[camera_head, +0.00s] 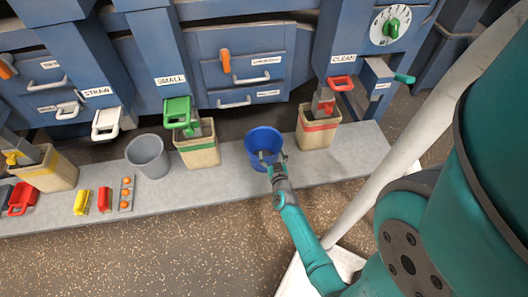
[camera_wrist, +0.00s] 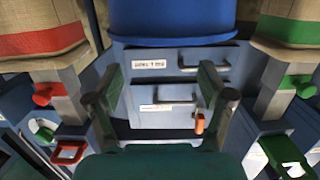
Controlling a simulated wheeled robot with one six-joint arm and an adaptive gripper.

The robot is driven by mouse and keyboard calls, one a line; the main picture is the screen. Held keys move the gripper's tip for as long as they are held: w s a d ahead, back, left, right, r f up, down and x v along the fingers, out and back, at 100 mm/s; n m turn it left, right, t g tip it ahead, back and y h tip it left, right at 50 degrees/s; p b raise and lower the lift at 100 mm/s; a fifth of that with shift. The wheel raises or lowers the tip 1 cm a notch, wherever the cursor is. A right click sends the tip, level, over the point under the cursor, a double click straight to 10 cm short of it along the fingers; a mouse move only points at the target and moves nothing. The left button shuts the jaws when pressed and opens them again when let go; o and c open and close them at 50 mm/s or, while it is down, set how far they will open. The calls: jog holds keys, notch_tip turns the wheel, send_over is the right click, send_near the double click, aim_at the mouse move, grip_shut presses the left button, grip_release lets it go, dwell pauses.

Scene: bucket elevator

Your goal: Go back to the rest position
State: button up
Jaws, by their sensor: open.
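My gripper (camera_head: 272,160) is at the near side of a blue bucket (camera_head: 262,142) on the grey ledge, overlapping its front in the head view. In the wrist view my gripper (camera_wrist: 160,84) has its two fingers spread wide with nothing between them. The blue bucket (camera_wrist: 172,20) fills the top middle of that view, past the fingertips. A small gap shows between fingers and bucket there. The bucket stands upright in the head view. My arm reaches from the lower right to the bucket.
The ledge (camera_head: 345,160) also bears a grey bucket (camera_head: 148,156), a green-banded sack (camera_head: 197,150), a red-banded sack (camera_head: 317,133) and a yellow-banded sack (camera_head: 52,172). Blue machine cabinets (camera_head: 240,55) stand behind. The speckled floor (camera_head: 180,245) in front is clear.

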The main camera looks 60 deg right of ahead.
jog(key=shift+s+a+r, duration=0.15)
jog(key=shift+s+a, duration=0.35)
jog(key=s+a+r+n+t+y, duration=0.2)
jog(key=s+a+r, duration=0.15)
jog(key=a, duration=0.75)
jog(key=s+a+r+n+t+y, duration=0.1)
jog(key=s+a+r+n+y, duration=0.3)
jog(key=a, duration=0.7)
jog(key=s+a+r+n+y, duration=0.2)
jog(key=s+a+r+y, duration=0.1)
jog(key=s+a+r, duration=0.4)
jog(key=s+a+r+n+t+y, duration=0.1)
jog(key=s+a+r+y, duration=0.2)
jog(key=s+a+r, duration=0.3)
notch_tip(320, 180, up, 6)
jog(key=shift+s+a+f+n, duration=0.25)
jog(key=shift+s+a+n, duration=0.15)
jog(key=shift+s, duration=0.7)
jog(key=shift+d, duration=0.1)
